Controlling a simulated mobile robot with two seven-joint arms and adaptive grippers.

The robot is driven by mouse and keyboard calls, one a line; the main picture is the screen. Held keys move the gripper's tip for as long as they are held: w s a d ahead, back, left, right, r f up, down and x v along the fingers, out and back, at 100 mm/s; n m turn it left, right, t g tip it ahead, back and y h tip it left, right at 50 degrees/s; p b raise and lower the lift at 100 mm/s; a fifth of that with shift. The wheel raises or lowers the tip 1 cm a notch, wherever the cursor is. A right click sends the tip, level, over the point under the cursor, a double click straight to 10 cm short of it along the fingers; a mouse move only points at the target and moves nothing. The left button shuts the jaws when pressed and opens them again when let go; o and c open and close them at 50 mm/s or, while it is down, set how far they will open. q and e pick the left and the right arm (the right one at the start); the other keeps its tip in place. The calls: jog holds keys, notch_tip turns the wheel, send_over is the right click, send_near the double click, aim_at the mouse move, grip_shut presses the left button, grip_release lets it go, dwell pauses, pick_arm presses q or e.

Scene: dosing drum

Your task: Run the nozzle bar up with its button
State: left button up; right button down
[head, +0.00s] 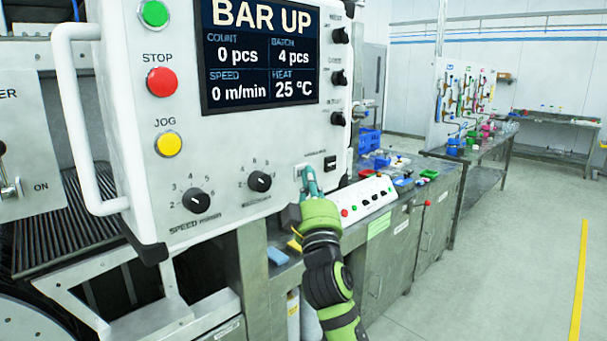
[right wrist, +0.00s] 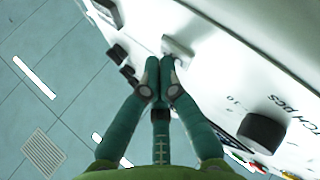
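The white control panel (head: 235,140) has a screen (head: 262,55) reading "BAR UP", with count 0 pcs, batch 4 pcs, speed 0 m/min and heat 25 °C. My right gripper (head: 308,178) is at the panel's lower right, its teal fingers pointing at the panel face. In the right wrist view the fingers (right wrist: 161,68) are together with nothing seen between them. Their tips are at a small pale plate (right wrist: 178,47) on the panel; the fingers partly hide it, and I cannot tell whether they touch. I cannot make out the nozzle bar. My left gripper is out of view.
Green (head: 154,13), red STOP (head: 161,81) and yellow JOG (head: 168,144) buttons line the panel's left. A batch knob (head: 259,181) and a black switch (head: 330,163) flank the gripper. A white handle (head: 84,120) stands out at left. Open floor (head: 490,270) lies right.

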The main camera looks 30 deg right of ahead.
jog(key=shift+s+d+p, duration=0.15)
jog(key=shift+s+p, duration=0.15)
jog(key=shift+s, duration=0.45)
jog(key=s, duration=0.2)
jog(key=s+d+p, duration=0.1)
jog(key=s, duration=0.1)
jog(key=shift+s+d, duration=0.15)
jog(key=shift+s, duration=0.25)
dwell(0.5)
